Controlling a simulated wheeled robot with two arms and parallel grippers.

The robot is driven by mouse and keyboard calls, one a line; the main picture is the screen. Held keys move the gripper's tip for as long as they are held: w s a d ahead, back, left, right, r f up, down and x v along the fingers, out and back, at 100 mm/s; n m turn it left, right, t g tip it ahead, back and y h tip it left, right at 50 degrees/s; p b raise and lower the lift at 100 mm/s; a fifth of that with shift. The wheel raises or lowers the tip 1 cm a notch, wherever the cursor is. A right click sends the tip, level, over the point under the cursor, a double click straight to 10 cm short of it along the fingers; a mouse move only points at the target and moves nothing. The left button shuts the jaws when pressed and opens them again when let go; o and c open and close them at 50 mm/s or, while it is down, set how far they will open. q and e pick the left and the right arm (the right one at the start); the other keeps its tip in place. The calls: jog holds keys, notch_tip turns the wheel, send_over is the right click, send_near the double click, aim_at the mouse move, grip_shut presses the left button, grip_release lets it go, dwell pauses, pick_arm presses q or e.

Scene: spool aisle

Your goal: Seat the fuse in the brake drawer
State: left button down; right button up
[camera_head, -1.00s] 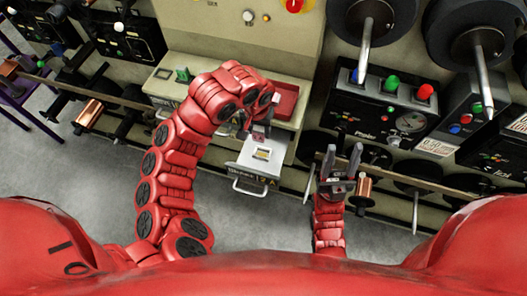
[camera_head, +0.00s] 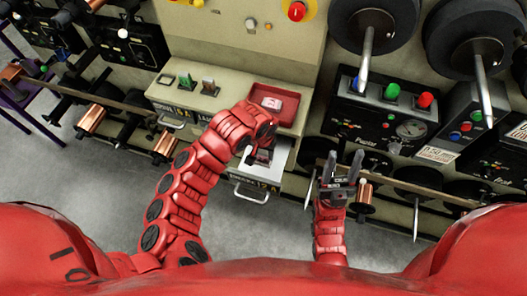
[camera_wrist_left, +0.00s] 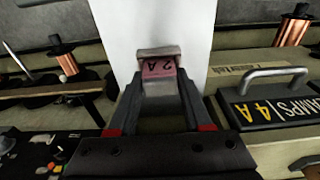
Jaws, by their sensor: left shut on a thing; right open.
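My left gripper (camera_head: 264,150) is shut on a fuse (camera_wrist_left: 158,66) with a pink face marked "2 A", seen in the left wrist view. In the head view the gripper is over the open drawer (camera_head: 280,154) and hides much of its inside. The drawer front carries a "2 A" label and a handle (camera_head: 250,193). A plain white surface (camera_wrist_left: 112,25) lies beyond the fuse in the wrist view. I cannot tell whether the fuse touches the drawer or a socket. My right gripper (camera_head: 344,166) is open and empty, right of the drawer.
A red tray (camera_head: 290,112) behind the drawer holds a pale pink block (camera_head: 272,102). A closed drawer with a handle (camera_wrist_left: 276,74) reads "AMPS 4A". Spools and rods are at both sides.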

aim_at(264, 152)
pick_arm(q)
jog(key=shift+f, duration=0.15)
jog(key=shift+c, duration=1.6)
grip_release()
jog(key=shift+r, duration=0.7)
jog(key=r, duration=0.2)
jog(key=r+b, duration=0.1)
jog(key=r, duration=0.2)
jog(key=shift+s+a, duration=0.1)
jog(key=shift+s, duration=0.1)
jog(key=shift+s+a+r+p, duration=0.15)
jog(key=shift+r+p, duration=0.1)
jog(key=shift+r, duration=0.75)
jog(key=shift+s+d+r+p, duration=0.15)
jog(key=shift+r+p, duration=0.15)
jog(key=shift+r, duration=0.65)
jog(key=shift+s+a+r+p, duration=0.15)
jog(key=shift+r+p, duration=0.1)
jog(key=shift+r, duration=0.75)
